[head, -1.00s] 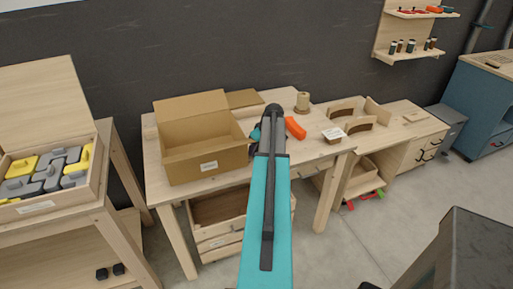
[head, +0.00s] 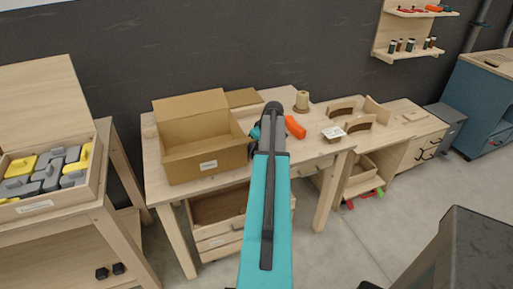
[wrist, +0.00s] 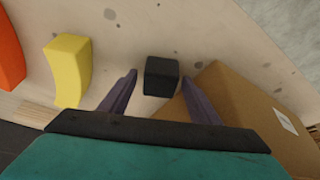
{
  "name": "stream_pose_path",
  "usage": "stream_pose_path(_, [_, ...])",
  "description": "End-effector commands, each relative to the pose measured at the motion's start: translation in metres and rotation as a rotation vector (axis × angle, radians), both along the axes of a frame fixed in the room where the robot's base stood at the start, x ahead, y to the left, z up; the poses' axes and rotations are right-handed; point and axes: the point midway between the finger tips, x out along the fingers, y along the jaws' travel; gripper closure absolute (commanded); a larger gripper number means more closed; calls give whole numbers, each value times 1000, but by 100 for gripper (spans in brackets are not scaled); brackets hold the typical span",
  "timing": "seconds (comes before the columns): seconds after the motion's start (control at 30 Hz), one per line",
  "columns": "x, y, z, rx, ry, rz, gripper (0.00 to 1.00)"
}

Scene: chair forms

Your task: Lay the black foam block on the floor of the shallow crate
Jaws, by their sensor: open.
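The black foam block (wrist: 162,76) sits on the pale wooden tabletop in the wrist view. My gripper (wrist: 159,78) is open, with one purple finger to each side of the block and visible gaps between. I cannot tell how far the fingertips are above the tabletop. In the head view my arm hides the block and most of the gripper. An open cardboard box (head: 206,163) with a white label stands just left of my arm; it also shows close to the right finger in the wrist view (wrist: 245,100). I cannot tell which container is the shallow crate.
A yellow block (wrist: 68,68) and an orange block (wrist: 9,50) lie left of the black one; the orange one shows right of my arm (head: 295,127). A spool (head: 302,101) stands behind. A wooden box (head: 40,207) of grey and yellow pieces is at far left.

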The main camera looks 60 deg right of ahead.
Motion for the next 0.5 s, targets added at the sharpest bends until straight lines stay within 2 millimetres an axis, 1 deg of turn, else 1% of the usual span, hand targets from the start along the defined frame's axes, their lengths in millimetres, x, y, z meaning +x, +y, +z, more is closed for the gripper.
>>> stream_pose_path(0.17, [-7, 2, 14, -2, -1, -1, 43])
stream_pose_path(0.5, [-21, 6, 51, -2, -1, 1, 43])
